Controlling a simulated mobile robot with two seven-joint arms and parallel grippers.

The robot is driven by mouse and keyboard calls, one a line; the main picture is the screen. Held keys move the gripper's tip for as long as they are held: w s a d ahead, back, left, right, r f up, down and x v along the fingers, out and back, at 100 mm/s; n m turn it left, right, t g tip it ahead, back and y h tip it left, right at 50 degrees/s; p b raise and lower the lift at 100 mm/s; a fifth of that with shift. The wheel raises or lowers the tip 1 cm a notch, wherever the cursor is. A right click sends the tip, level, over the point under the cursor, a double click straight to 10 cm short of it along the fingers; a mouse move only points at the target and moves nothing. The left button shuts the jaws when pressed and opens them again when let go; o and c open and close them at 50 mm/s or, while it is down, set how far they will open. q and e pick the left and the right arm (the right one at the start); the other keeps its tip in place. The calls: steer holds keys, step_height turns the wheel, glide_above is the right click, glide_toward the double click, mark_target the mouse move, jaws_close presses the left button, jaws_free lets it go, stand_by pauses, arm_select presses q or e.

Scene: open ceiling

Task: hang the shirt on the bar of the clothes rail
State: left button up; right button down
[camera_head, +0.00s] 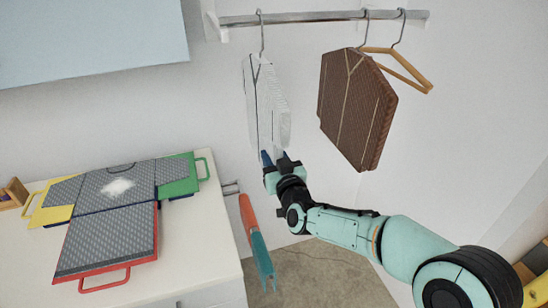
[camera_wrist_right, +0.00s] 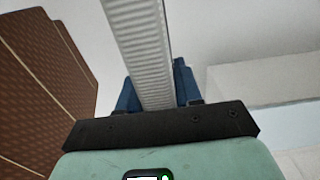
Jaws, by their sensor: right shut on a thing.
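The white striped shirt (camera_head: 268,105) hangs below the metal bar (camera_head: 320,17) of the clothes rail, at its left part. Its hanger hook (camera_head: 261,30) reaches up to the bar and appears to be over it. My right gripper (camera_head: 279,157) is at the shirt's lower edge. In the right wrist view the same gripper (camera_wrist_right: 158,95) has its blue fingers on both sides of the shirt (camera_wrist_right: 145,50), shut on it. My left gripper does not show in the head view.
A brown shirt (camera_head: 355,108) and an empty wooden hanger (camera_head: 405,65) hang to the right on the bar. A white cabinet (camera_head: 205,240) at the lower left carries a grey folding board (camera_head: 105,240) with coloured handles. An orange and teal tool (camera_head: 257,240) hangs beside the cabinet.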

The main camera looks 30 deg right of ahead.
steer(key=c, duration=0.7)
jaws_free()
steer(key=b+v, duration=0.1)
steer(key=v, duration=1.2)
steer(key=shift+s+b, duration=0.25)
steer(key=shift+b, duration=0.15)
